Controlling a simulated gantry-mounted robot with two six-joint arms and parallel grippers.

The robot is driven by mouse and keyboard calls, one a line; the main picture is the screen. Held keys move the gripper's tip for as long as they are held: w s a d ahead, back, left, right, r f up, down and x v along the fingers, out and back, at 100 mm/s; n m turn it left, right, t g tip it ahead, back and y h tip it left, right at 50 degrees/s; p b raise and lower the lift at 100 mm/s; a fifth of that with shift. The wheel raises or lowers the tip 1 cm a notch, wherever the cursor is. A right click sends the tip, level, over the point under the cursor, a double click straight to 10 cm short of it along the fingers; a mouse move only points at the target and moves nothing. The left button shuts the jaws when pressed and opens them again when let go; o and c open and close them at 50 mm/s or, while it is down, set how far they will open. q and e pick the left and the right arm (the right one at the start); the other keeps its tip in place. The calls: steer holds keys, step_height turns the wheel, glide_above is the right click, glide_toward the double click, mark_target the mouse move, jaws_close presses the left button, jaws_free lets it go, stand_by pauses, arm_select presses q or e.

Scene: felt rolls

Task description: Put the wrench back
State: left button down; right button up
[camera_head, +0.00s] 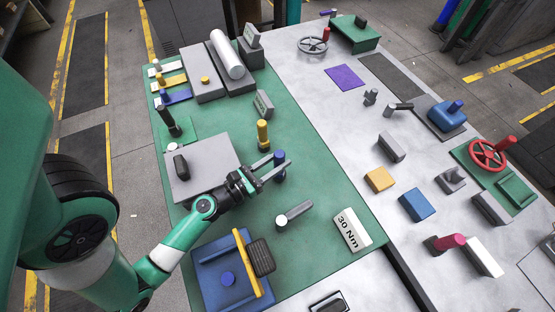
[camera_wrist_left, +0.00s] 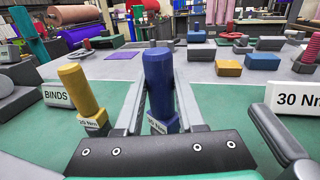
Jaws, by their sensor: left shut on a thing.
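My left gripper (camera_head: 277,166) is shut on an upright blue cylindrical handle (camera_head: 280,174), which I take to be the wrench. In the left wrist view, the blue handle (camera_wrist_left: 159,80) stands between the two fingers, with a white Nm label low on its front. Its lower end is partly hidden by the gripper, so I cannot tell whether it touches the green mat. An upright yellow handle (camera_head: 262,133) with a similar label stands just beyond; it also shows left of the fingers in the left wrist view (camera_wrist_left: 81,90). My right gripper is not in view.
A grey rod (camera_head: 294,214) lies near a "30 Nm" sign (camera_head: 351,229) on the green mat (camera_head: 325,185). A "BINDS" sign (camera_head: 263,104) stands behind the yellow handle. A grey plate (camera_head: 212,160) lies left; a blue tray (camera_head: 210,270) sits in front.

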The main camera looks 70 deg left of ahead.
arm_select(q)
steer(key=shift+f+b, duration=0.45)
steer(key=shift+f, duration=0.2)
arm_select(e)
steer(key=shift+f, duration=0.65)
arm_select(q)
steer(key=shift+c, duration=2.2)
jaws_free()
